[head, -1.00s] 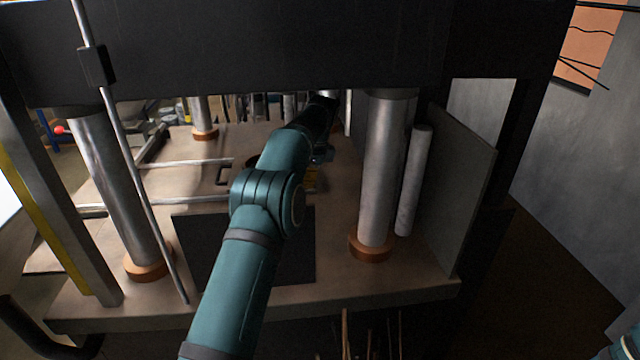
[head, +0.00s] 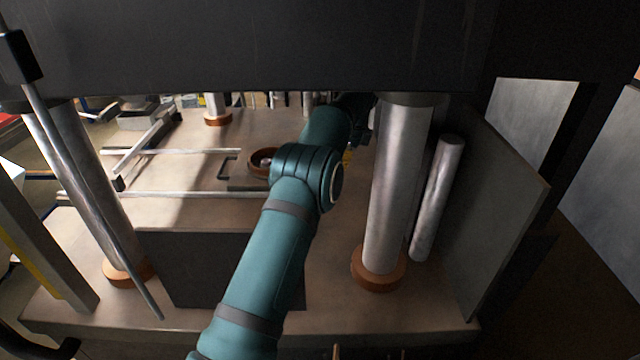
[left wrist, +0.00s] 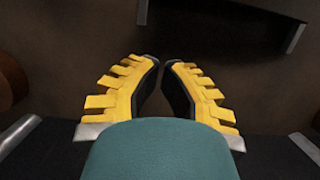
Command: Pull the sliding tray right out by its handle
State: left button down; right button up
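The sliding tray (head: 243,186) is a small flat plate between two pale rails, with a copper-brown ring (head: 258,170) on it. Its dark U-shaped handle (head: 225,167) stands at the tray's left side. My left arm reaches in over the bed from below. Its gripper (head: 350,154) is right of the tray, apart from the handle, and mostly hidden behind my arm. In the left wrist view my left gripper (left wrist: 160,64) has yellow ribbed fingers a little apart, with nothing between them. A dark bar (left wrist: 296,38) lies at upper right there; I cannot tell whether it is the handle.
A thick steel column (head: 394,190) and a loose silver cylinder (head: 437,200) stand to the right, beside a grey panel (head: 495,220). Another column (head: 85,185) stands at left. A dark press beam (head: 250,45) hangs overhead. A black plate (head: 185,270) covers the front.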

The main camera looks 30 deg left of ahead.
pick_arm(q)
jog(key=b+x, duration=0.1)
jog(key=x, duration=0.7)
jog(key=shift+f, duration=0.3)
jog(key=shift+s+a+r, duration=0.1)
jog(key=shift+s+a, duration=0.25)
jog(key=shift+a, duration=0.2)
jog(key=shift+s+a+r, duration=0.1)
jog(key=shift+s+a, duration=0.2)
jog(key=shift+a, duration=0.25)
jog(key=shift+s+a, duration=0.3)
jog(key=shift+a, duration=0.25)
jog(key=shift+a, duration=0.15)
